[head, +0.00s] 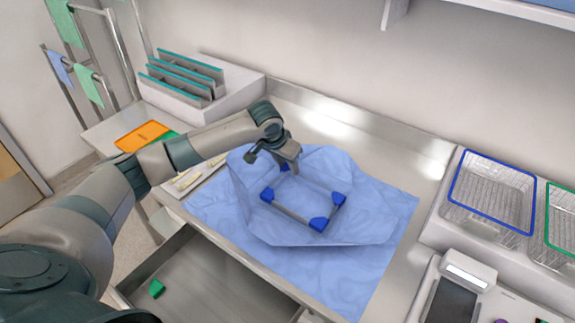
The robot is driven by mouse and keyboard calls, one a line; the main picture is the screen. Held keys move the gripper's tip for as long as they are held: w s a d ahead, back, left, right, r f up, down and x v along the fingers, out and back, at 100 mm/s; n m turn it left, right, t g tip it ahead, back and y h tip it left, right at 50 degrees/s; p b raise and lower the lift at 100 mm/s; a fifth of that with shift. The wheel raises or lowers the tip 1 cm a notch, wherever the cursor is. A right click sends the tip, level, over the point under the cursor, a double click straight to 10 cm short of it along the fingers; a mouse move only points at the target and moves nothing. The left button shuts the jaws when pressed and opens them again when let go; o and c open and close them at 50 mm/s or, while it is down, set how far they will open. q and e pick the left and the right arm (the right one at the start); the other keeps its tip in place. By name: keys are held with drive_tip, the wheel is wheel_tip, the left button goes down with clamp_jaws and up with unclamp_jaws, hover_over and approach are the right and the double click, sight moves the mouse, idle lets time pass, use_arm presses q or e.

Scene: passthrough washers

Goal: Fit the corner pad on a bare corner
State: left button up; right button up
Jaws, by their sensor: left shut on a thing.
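A thin metal frame (291,214) lies on a crumpled blue sheet. Blue corner pads sit at its left corner (267,194), its near corner (319,223) and its right corner (338,198). My left gripper (287,163) is over the far corner, pointing down. It is shut on a small blue corner pad (284,168), mostly hidden by the fingers. I cannot tell whether this pad touches the frame. My right gripper is out of view.
The blue sheet (365,270) covers the metal counter's middle. An open drawer (225,285) in front holds a green block (156,289). A blue-rimmed wire basket (490,195) stands right. A rack with grey panels (185,75) and an orange tray (142,136) are at left.

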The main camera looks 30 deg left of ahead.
use_arm(q)
drive_tip(key=shift+f, duration=1.1)
